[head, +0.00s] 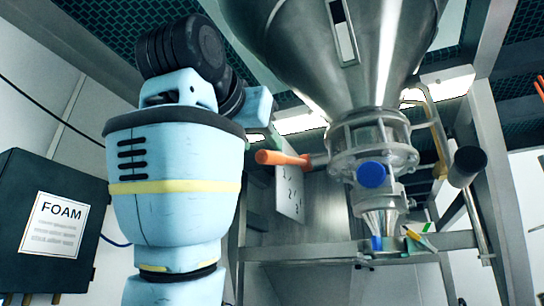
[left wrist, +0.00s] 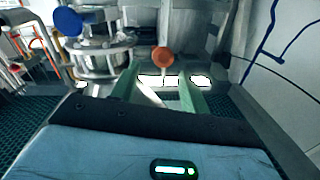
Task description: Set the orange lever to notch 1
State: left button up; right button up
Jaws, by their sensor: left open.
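The orange lever (head: 282,158) sticks out to the left from the grey valve body below the steel hopper, nearly level. A pale notch plate (head: 289,193) with marks 1, 2 and 3 running downward hangs beside it; the lever lies near the plate's top, just above the 1. In the left wrist view the lever's round orange end (left wrist: 162,58) shows beyond and between the green fingers of my left gripper (left wrist: 160,74). These fingers are apart and empty. In the head view my left arm and wrist stand left of the lever, with the fingers mostly hidden. My right gripper is not in view.
The steel hopper (head: 335,45) hangs above the clamped valve. A blue knob (head: 372,175) is on the valve's front, and a black cylinder (head: 467,165) is to its right. A dark FOAM box (head: 40,270) is at the left. A metal frame surrounds the machine.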

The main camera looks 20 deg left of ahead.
aim_at(271, 157)
pick_arm(q)
jog(key=w, duration=0.7)
jog(key=shift+a+f, duration=0.1)
jog(key=shift+a, duration=0.05)
jog(key=shift+c, duration=0.2)
grip_shut()
